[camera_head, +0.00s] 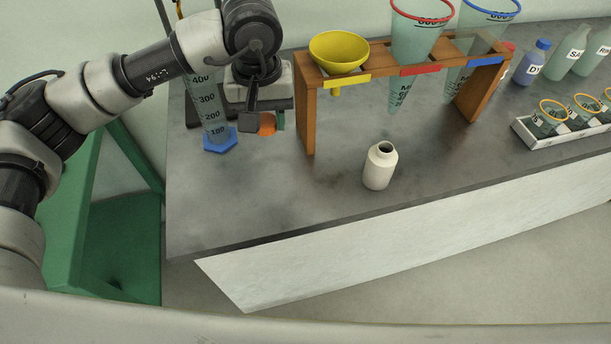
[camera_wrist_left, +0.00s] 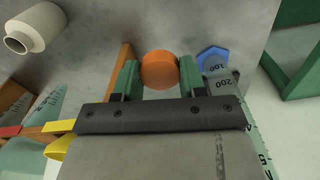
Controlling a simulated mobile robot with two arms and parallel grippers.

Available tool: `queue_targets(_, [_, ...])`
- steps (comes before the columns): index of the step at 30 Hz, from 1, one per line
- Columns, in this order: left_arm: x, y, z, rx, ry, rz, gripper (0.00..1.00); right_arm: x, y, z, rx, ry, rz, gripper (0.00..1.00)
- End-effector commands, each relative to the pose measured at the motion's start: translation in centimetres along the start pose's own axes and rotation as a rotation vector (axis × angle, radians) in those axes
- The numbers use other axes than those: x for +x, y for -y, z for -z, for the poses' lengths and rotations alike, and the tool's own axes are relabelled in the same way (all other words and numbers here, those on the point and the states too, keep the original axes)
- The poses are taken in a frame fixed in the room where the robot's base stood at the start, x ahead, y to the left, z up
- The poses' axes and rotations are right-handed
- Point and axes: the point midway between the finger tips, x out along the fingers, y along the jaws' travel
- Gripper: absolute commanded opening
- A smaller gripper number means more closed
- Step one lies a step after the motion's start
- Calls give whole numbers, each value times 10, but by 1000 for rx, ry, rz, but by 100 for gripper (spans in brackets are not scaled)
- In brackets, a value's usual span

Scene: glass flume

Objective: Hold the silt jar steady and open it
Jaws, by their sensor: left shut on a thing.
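The cream-white jar (camera_head: 379,168) stands upright on the grey bench with its dark mouth open and no lid on it. I cannot read a label on it. It also shows at the upper left of the left wrist view (camera_wrist_left: 36,28). My left gripper (camera_head: 265,122) is shut on a round orange lid (camera_head: 267,123), held to the left of the jar and apart from it. The left wrist view shows the orange lid (camera_wrist_left: 160,70) between the two green fingers. My right gripper is in neither view.
A wooden rack (camera_head: 306,115) holds a yellow funnel (camera_head: 339,52) and clear cones behind the jar. A graduated cylinder with a blue base (camera_head: 220,141) stands close to my left gripper. Bottles and a white tray (camera_head: 526,131) of small cups stand right. The bench front is clear.

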Motion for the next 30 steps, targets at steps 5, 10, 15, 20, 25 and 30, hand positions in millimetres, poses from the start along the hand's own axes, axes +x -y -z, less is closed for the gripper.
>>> queue_targets(5, [-6, -44, 1, -52, 6, -3, 13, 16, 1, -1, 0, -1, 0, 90])
queue_targets(10, [-16, -79, -4, -101, 19, 0, 13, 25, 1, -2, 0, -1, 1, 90])
queue_targets(15, [-17, -92, -6, -125, 27, 4, 13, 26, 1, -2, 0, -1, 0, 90])
queue_targets(20, [14, -92, -8, -127, 33, 7, 13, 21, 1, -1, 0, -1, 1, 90])
queue_targets(25, [60, -92, -10, -127, 33, 7, 13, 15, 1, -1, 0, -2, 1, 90])
queue_targets(30, [96, -92, -10, -127, 31, 6, 13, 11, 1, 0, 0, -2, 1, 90])
